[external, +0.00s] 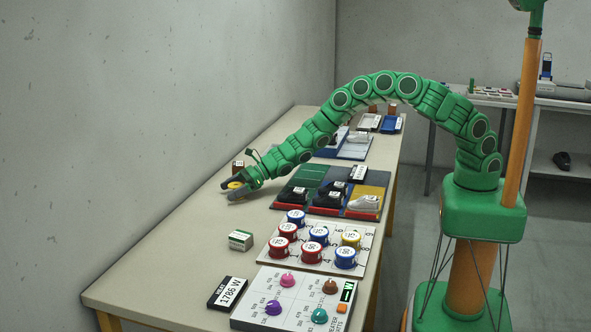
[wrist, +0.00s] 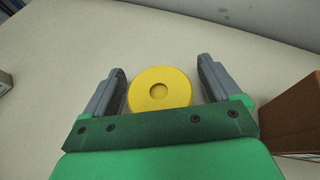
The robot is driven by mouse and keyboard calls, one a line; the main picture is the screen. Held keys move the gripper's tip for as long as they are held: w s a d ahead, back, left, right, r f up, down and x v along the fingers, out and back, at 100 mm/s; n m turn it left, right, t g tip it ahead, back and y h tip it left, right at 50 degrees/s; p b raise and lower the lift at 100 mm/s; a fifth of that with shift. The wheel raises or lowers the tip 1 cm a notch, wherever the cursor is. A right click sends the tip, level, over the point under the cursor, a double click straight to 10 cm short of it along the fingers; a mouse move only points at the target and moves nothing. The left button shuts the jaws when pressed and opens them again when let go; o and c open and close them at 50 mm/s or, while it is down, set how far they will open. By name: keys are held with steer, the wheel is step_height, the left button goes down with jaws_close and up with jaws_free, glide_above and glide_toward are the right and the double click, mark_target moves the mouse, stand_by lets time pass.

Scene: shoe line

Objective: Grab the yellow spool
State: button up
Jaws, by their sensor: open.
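A round, plain yellow disc-like piece (wrist: 160,103) with a small round hollow at its centre lies on the table. In the external view my gripper (external: 238,190) is low over the table's far left part. A yellow-sided spool (external: 351,239) with a white labelled top stands on the white spool board (external: 283,257), among red and blue ones, away from my gripper.
A brown box (wrist: 293,118) stands close to the right of my gripper in the wrist view. The dark shoe trays (external: 325,188) lie to the right of my gripper. A small green-and-white box (external: 241,240) and a knob panel (external: 296,301) are nearer the camera.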

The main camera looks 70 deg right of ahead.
mark_target(232, 186)
steer(key=c, duration=1.1)
steer(key=shift+o, duration=0.2)
steer(key=shift+r, duration=1.6)
steer(key=s+d+r, duration=0.3)
steer(key=s+r, duration=0.6)
steer(key=s, duration=0.4)
steer(key=shift+s+d+r, duration=0.25)
steer(key=shift+d+r, duration=0.15)
